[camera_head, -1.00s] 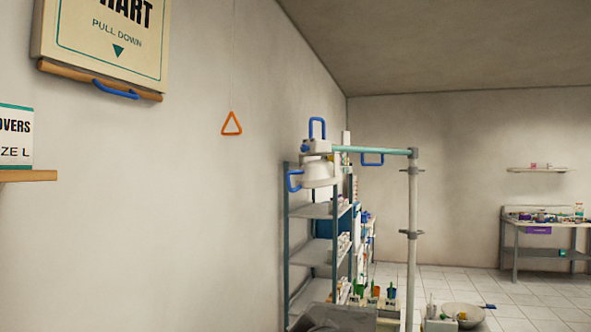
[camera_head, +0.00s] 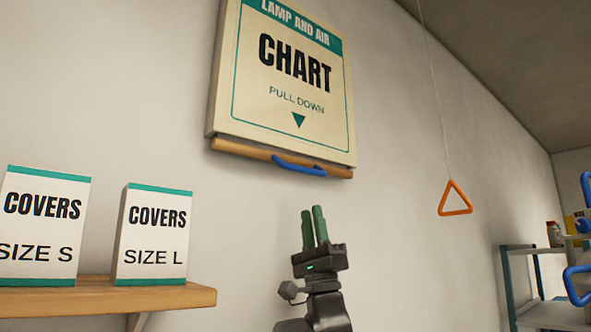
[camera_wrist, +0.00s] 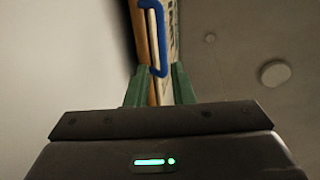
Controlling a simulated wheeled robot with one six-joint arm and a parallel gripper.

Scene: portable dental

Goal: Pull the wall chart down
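The wall chart (camera_head: 293,84) hangs high on the wall, cream with a teal border and the words "CHART" and "PULL DOWN". A wooden bar (camera_head: 240,150) runs along its lower edge. A blue handle (camera_head: 299,167) hangs from the bar's middle. My gripper (camera_head: 313,211) points up below the handle and is apart from it. Its two green fingers are parted and hold nothing. In the wrist view the blue handle (camera_wrist: 163,42) shows ahead, above the gap between the fingers (camera_wrist: 160,73).
A wooden shelf (camera_head: 170,299) at the left holds two cover boxes, SIZE S (camera_head: 42,228) and SIZE L (camera_head: 152,236). An orange triangle pull (camera_head: 455,199) hangs on a cord at the right. A shelf rack (camera_head: 540,300) stands farther right. The wall around my gripper is clear.

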